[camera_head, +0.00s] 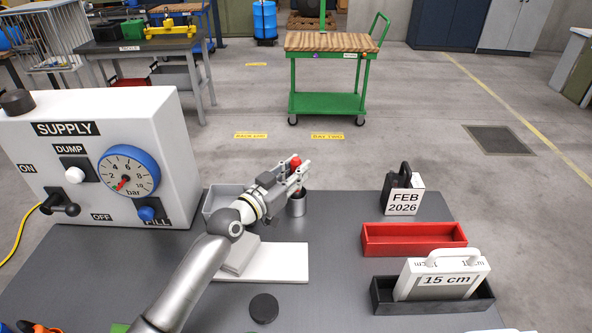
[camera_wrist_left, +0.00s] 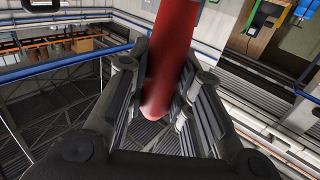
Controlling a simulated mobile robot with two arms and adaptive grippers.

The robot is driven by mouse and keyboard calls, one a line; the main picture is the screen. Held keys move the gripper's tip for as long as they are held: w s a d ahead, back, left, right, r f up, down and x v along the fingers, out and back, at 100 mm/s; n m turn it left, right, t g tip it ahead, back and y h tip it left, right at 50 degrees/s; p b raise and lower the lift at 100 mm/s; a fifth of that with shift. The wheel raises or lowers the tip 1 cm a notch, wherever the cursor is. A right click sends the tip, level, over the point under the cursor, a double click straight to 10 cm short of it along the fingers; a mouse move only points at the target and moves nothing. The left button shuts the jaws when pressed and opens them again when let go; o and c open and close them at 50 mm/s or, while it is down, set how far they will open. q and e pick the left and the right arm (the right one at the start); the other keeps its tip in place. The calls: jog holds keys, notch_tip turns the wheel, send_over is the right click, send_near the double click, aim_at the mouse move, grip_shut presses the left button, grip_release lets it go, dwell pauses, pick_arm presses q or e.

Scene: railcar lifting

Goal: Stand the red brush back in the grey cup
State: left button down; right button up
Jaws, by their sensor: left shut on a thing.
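The red brush (camera_head: 295,161) is between the fingers of my left gripper (camera_head: 298,175), and only a short red end shows above them in the head view. In the left wrist view the red handle (camera_wrist_left: 170,60) of the brush stands between the two fingers of the left gripper (camera_wrist_left: 165,105). The gripper is shut on it. The grey cup (camera_head: 297,205) stands on the table just below the gripper. A dark part shows between the fingers and the cup's rim; whether the brush's lower end is inside the cup I cannot tell. My right gripper is not in view.
A grey tray (camera_head: 216,194) lies behind my left arm, beside the white SUPPLY panel (camera_head: 105,150). A white board (camera_head: 285,265) and a black disc (camera_head: 264,308) lie nearer. At right are a red tray (camera_head: 414,240), a black tray (camera_head: 432,303) and a date block (camera_head: 403,200).

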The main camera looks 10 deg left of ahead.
pick_arm(q)
jog(key=shift+f, duration=0.15)
jog(key=c, duration=1.2)
grip_release()
notch_tip(320, 180, up, 10)
jog(key=shift+r, duration=0.1)
